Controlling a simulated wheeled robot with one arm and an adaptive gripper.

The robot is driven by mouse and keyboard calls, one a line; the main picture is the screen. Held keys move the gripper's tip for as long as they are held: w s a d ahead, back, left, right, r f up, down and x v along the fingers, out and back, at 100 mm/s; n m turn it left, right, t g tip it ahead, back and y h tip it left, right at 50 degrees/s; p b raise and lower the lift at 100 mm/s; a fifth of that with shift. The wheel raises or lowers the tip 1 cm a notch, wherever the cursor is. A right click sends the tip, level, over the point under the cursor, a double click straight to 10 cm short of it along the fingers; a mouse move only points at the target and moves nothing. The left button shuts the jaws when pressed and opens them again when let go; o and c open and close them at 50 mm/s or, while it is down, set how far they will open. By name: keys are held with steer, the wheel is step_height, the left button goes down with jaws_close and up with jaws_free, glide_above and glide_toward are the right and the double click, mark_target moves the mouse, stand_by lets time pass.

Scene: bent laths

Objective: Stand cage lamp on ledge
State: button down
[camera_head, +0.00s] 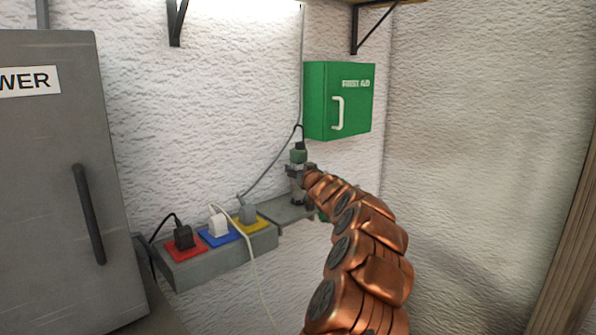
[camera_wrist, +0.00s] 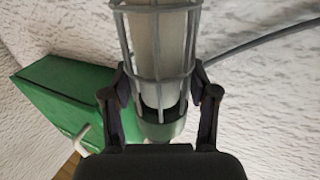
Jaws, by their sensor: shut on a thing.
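The cage lamp (camera_wrist: 163,45) has a pale tube inside a grey wire cage, with a grey-green cap at one end. My gripper (camera_wrist: 160,98) has one finger on each side of the cage near the cap and is shut on it. In the head view the lamp's green cap (camera_head: 298,155) points up and the lamp looks about upright, with my gripper (camera_head: 302,171) around it. The grey ledge (camera_head: 284,211) is just below the lamp. My arm hides part of the ledge, and I cannot tell whether the lamp's lower end touches it.
A green first aid box (camera_head: 340,100) hangs on the wall above the lamp. Left of the ledge, a grey socket block (camera_head: 225,258) carries plugs on red, blue and yellow squares, with loose cables. A grey power cabinet (camera_head: 60,180) stands at the left.

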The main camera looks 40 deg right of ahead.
steer(key=shift+c, duration=1.5)
jaws_free()
steer(key=shift+f, duration=0.15)
steer(key=b+v, duration=0.6)
steer(key=v, duration=0.6)
